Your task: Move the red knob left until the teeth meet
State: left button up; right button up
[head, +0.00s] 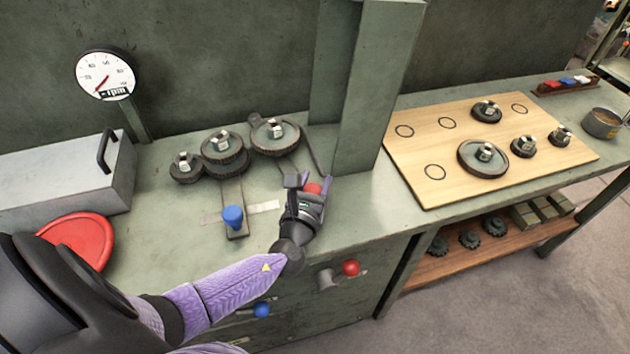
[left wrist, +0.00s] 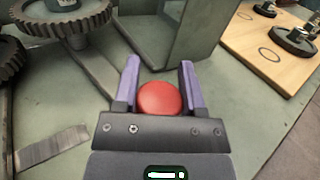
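The red knob (head: 313,189) stands on the bench near the foot of a green post. It also shows in the left wrist view (left wrist: 160,99), between the two purple fingers. My left gripper (head: 309,186) is open around the knob, one finger on each side; whether either finger touches it is unclear. A dark arm (head: 289,167) runs from near the knob back to a toothed gear (head: 275,136). To its left stand a middle gear (head: 224,150) and a small gear (head: 185,168). Whether the right-hand gear's teeth touch the middle gear cannot be told. My right gripper is not in view.
The green post (head: 365,100) rises just behind the knob. A blue knob (head: 232,216) on a slotted lever stands to the left. A gauge (head: 105,75), a grey box (head: 62,175) and a wooden board (head: 420,160) with gears lie farther off. Another red knob (head: 351,268) is on the bench front.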

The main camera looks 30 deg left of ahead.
pick_arm(q)
grip_shut()
jog(key=s+a+h, duration=0.1)
jog(key=s+m+b, duration=0.1)
jog(key=s, duration=0.1)
jog(key=shift+a+f+h, duration=0.1)
jog(key=shift+a+h, duration=0.3)
jog(key=shift+s+a+m+t+h, duration=0.15)
jog(key=shift+s+m+t+h, duration=0.15)
jog(key=o, duration=0.6)
grip_release()
jog(key=shift+s, duration=0.1)
